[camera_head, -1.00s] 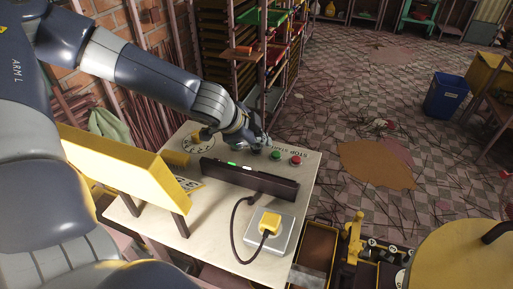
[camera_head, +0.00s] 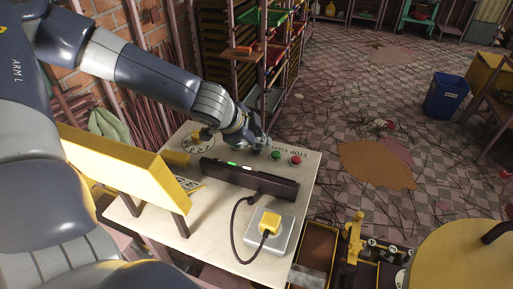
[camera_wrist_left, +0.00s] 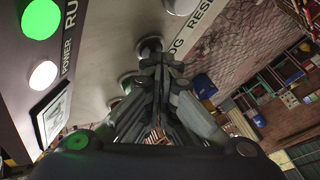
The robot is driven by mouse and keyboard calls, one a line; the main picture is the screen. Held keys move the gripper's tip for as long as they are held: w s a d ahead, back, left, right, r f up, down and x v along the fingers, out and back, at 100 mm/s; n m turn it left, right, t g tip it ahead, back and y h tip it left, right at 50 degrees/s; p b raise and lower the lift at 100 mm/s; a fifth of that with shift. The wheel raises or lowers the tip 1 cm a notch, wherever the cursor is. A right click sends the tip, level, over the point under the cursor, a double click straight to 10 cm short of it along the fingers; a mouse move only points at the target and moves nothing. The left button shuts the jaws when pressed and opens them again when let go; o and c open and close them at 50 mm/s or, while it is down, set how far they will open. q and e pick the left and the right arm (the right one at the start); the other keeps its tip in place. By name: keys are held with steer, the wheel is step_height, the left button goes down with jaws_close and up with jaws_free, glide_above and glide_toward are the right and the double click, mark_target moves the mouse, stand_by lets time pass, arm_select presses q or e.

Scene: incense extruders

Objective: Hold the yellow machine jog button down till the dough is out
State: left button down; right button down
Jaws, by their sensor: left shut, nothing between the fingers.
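My left gripper (camera_head: 261,142) is over the far part of the pale control panel (camera_head: 218,232) in the head view. In the left wrist view its fingers (camera_wrist_left: 158,62) are shut with nothing between them. The tips are at or very near a grey round button (camera_wrist_left: 150,46), beside lettering partly reading "OG RES". The fingers cover part of this area, so I cannot tell whether it is pressed or which colour its cap is. A green button (camera_head: 276,155) and a red button (camera_head: 296,160) are right of the gripper. I cannot make out any dough. My right gripper is not in view.
A dark bar (camera_head: 250,180) with small lights stands across the panel. A yellow block (camera_head: 270,221) with a black cable sits on a grey box nearer me. A yellow plate (camera_head: 115,165) stands at the left.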

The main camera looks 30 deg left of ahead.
mark_target(260, 150)
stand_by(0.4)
arm_select(q)
steer(key=shift+r+p, duration=0.9)
steer(key=shift+r, duration=0.1)
step_height(260, 150, up, 5)
steer(key=p, duration=0.4)
